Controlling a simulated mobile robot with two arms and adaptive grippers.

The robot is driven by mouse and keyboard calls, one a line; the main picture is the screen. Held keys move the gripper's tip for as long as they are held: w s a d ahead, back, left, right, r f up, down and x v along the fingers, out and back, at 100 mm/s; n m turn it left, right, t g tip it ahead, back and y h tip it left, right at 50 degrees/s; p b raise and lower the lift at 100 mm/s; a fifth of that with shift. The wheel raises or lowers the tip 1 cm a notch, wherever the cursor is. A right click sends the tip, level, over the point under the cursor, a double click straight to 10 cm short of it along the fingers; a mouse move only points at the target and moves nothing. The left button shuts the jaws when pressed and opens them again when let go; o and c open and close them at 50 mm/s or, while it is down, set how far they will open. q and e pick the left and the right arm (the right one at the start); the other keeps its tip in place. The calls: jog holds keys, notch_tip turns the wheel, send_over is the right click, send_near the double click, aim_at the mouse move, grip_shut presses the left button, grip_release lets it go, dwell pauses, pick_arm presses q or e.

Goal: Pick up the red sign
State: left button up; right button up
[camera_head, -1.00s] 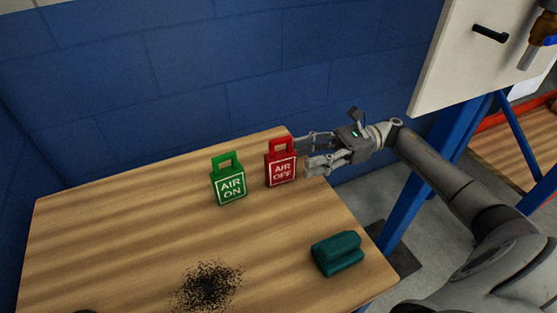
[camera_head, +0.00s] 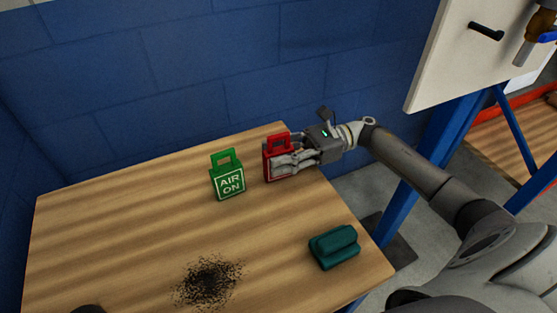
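The red sign (camera_head: 269,167) stands upright near the far right corner of the wooden table, with its handle on top. My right gripper (camera_head: 283,158) reaches it from the right with its fingers spread. One finger lies across the front of the sign and covers most of its lettering; the other passes behind and is partly hidden. I cannot tell whether the fingers touch the sign. The gap between the fingers looks as wide as before.
A green "AIR ON" sign (camera_head: 228,180) stands just left of the red one. A teal block-like object (camera_head: 334,246) lies near the right edge of the table (camera_head: 120,225). A dark speckled patch (camera_head: 209,283) marks the front. A blue wall stands behind.

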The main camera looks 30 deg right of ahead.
aim_at(289, 140)
grip_shut()
jog(key=shift+r, duration=0.4)
notch_tip(289, 140, up, 3)
jog(key=shift+d, duration=0.1)
pick_arm(q)
jog(key=w+r+b, duration=0.3)
jog(key=w+r, duration=0.2)
jog(key=r, duration=0.4)
jog(key=shift+w+d+t, duration=0.3)
jog(key=shift+d, duration=0.1)
pick_arm(e)
jog(key=s+d, duration=0.2)
jog(key=d, duration=1.5)
jog(key=shift+d+f, duration=0.2)
jog(key=shift+d, duration=0.15)
